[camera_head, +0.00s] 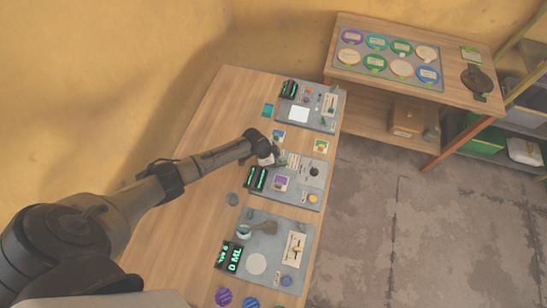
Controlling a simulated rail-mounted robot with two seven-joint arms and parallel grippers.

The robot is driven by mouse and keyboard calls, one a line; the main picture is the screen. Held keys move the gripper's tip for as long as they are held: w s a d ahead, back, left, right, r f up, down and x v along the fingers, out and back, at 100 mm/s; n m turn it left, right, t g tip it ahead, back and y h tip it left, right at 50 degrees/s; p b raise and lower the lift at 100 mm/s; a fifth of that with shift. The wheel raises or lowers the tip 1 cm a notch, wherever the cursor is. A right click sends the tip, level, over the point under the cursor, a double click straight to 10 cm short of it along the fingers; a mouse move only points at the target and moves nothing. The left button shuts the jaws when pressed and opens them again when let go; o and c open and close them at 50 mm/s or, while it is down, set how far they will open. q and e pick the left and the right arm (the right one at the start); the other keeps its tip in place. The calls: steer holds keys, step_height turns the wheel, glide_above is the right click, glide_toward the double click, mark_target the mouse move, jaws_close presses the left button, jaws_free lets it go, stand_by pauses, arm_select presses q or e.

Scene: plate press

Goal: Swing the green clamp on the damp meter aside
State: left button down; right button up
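Three grey instrument panels stand in a row on the long wooden table: a far panel (325,122), a middle panel (297,203) and a near panel (300,226). Each has a dark display with green characters. I cannot tell which one is the damp meter. A small dark green part (250,213) stands on the near panel beside a grey-brown lever-like part (264,228); I cannot tell whether it is the green clamp. My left gripper (268,159) is over the back left corner of the middle panel, its fingers too small to read. My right gripper is out of view.
A second table (460,105) at the back right holds a tray of labelled discs. Shelving (520,110) stands at far right. The floor between is clear.

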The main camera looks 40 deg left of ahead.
arm_select(q)
steer(key=shift+r, duration=0.1)
stand_by(0.5)
steer(key=c, duration=1.1)
jaws_free()
steer(key=shift+s+r, duration=0.1)
steer(key=shift+r, duration=0.05)
steer(key=v, duration=1.3)
steer(key=shift+s+r+p, duration=0.1)
steer(key=shift+s+p, duration=0.1)
steer(key=shift+p, duration=0.15)
steer(key=shift+n, duration=0.3)
